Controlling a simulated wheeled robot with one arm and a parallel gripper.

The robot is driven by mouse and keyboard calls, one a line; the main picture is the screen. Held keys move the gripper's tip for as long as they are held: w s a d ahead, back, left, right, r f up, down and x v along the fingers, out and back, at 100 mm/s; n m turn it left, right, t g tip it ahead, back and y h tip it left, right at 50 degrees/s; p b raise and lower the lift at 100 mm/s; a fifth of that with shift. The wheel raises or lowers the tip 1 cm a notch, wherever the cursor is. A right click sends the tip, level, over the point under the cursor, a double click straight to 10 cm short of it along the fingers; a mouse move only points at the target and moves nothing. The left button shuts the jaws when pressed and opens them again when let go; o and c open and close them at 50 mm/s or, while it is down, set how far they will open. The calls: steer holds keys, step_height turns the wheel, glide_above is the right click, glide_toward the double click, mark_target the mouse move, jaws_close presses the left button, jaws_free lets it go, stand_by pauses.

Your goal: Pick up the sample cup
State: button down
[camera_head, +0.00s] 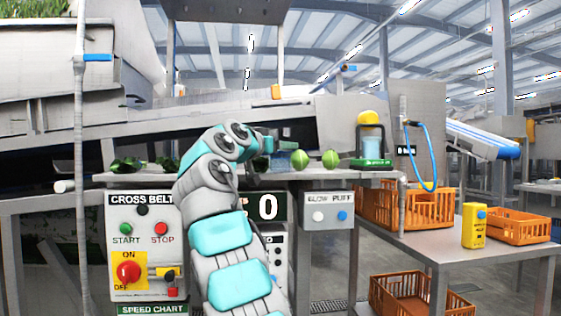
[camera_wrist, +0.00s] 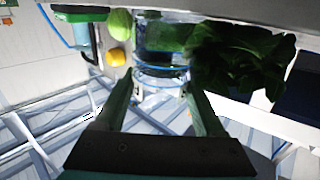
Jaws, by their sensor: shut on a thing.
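The sample cup looks clear and bluish with a blue band, and it shows in the wrist view (camera_wrist: 160,72) with dark green behind or inside it. In the head view a small bluish part of it (camera_head: 281,162) shows just right of my gripper (camera_head: 262,162), on or just above the grey ledge. In the wrist view my gripper (camera_wrist: 160,83) has a finger on each side of the cup and is shut on it. My wrist hides part of the cup in the head view. I cannot tell whether the cup touches the ledge.
Two round green heads (camera_head: 315,159) sit on the ledge right of the cup. Dark leafy greens (camera_wrist: 240,55) lie close beside it in the wrist view. A yellow-topped device on a green base (camera_head: 371,145) stands farther right. Orange crates (camera_head: 405,208) lie at the right.

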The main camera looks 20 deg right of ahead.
steer(key=shift+r, duration=0.2)
steer(key=s+a+r+b, duration=0.2)
steer(key=s+a, duration=0.1)
steer(key=s, duration=0.4)
steer(key=s+a+r+b, duration=0.2)
steer(key=s+a, duration=0.1)
steer(key=s, duration=0.4)
steer(key=shift+s+r, duration=0.25)
steer(key=shift+s, duration=0.05)
stand_by(0.7)
steer(key=shift+a, duration=0.1)
